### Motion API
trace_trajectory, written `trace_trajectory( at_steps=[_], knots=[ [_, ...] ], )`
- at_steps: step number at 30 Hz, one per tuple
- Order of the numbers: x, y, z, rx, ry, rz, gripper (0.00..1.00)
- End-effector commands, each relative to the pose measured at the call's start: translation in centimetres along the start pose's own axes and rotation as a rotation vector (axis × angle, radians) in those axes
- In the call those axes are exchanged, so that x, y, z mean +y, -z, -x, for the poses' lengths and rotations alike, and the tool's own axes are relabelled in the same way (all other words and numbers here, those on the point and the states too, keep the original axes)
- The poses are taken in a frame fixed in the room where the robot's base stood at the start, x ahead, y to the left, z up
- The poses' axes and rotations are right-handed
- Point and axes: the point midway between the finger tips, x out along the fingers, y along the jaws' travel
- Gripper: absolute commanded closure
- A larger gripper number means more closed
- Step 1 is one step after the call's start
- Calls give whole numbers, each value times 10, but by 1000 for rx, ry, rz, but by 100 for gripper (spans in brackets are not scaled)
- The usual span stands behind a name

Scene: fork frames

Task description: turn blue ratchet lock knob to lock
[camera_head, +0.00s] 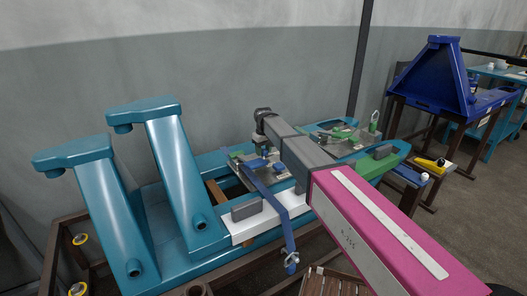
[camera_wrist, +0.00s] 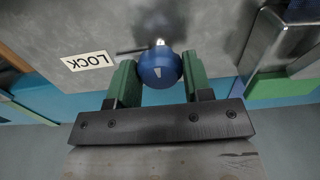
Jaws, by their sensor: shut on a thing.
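The round blue knob (camera_wrist: 158,70) with a short white mark on its face shows in the wrist view, on a grey metal plate (camera_wrist: 190,18). A white label reading LOCK (camera_wrist: 89,61) sits upside down on the plate, to the left of the knob. The white mark runs roughly up and down in the picture and does not point at the label. My gripper (camera_wrist: 158,78) has its two green fingers on either side of the knob, shut on it. In the head view my arm covers much of the fixture, and I cannot make out the fingertips there.
A metal block (camera_wrist: 275,40) stands right of the knob in the wrist view. In the head view, tall teal brackets (camera_head: 180,170) stand left of my arm, and a blue strap (camera_head: 272,196) hangs across the bench. A dark blue frame (camera_head: 436,75) stands back right.

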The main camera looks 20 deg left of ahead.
Motion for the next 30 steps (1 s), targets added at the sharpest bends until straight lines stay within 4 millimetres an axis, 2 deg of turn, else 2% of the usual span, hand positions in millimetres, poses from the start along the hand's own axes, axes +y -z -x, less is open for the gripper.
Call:
trace_trajectory(
  at_steps=[4,5,6,7,15,19,23,30],
  knots=[
    [0,0,0,0,-1,2,78],
    [0,0,0,0,-1,2,51],
    [0,0,0,0,-1,2,38],
    [0,0,0,0,-1,2,30],
    [0,0,1,0,0,0,30],
    [0,0,8,1,0,0,30],
    [0,0,26,3,-1,0,30],
    [0,0,71,2,-1,0,30]
  ],
)
